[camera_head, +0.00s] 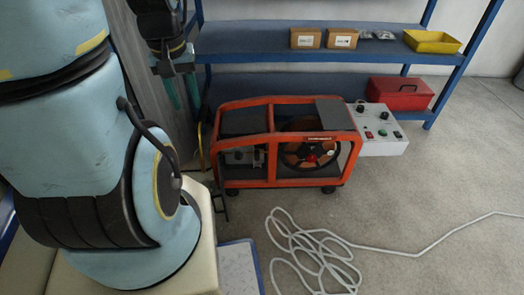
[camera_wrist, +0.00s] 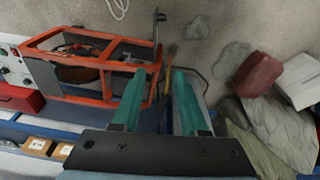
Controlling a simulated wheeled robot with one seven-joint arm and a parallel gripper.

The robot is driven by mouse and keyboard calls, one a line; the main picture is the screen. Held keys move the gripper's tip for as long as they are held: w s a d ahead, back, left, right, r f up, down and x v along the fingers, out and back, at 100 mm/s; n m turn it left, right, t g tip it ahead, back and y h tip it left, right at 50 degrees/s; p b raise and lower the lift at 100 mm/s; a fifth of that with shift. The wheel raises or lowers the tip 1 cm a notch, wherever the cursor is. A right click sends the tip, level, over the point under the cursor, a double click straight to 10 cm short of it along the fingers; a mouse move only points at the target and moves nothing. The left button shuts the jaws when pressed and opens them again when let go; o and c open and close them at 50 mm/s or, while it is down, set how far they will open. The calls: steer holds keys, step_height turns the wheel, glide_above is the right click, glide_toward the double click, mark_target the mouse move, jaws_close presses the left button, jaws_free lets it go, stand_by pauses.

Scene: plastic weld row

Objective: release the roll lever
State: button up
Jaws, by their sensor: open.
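The orange-framed machine (camera_head: 270,182) stands on the floor in the middle of the head view and at the left of the wrist view (camera_wrist: 98,100). A grey lever with a dark end (camera_wrist: 158,28) sticks out from its end in the wrist view. A dark bracket-like part (camera_head: 219,203) shows low at the machine's left end in the head view. I cannot tell for certain which part is the roll lever. My gripper (camera_head: 182,98) hangs above and left of the machine, fingers pointing down. Its green fingers (camera_wrist: 160,74) are apart with nothing between them.
A blue shelf (camera_head: 270,42) behind holds cartons (camera_head: 306,38), a yellow tray (camera_head: 431,41) and a red toolbox (camera_head: 400,94). A grey control box (camera_head: 378,130) adjoins the machine. A pale hose (camera_head: 318,247) lies in front. A red lump (camera_wrist: 259,76) and cloth (camera_wrist: 280,135) lie beyond my gripper.

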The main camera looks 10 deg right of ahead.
steer(key=w+d+f+n+t+b, duration=0.1)
steer(key=w+d+f+b, duration=0.25)
steer(key=f, duration=0.35)
steer(key=w+d+f+n+b, duration=0.1)
steer(key=w+d+f+b, duration=0.25)
steer(key=f, duration=0.45)
steer(key=t+b, duration=1.5)
steer(key=b, duration=0.2)
glide_toward(257, 158)
steer(key=w+r, duration=0.2)
steer(key=w, duration=0.1)
steer(key=w+b, duration=0.3)
steer(key=w, duration=0.8)
steer(key=shift+d+r+m, duration=0.15)
steer(key=shift+m, duration=0.15)
jaws_close()
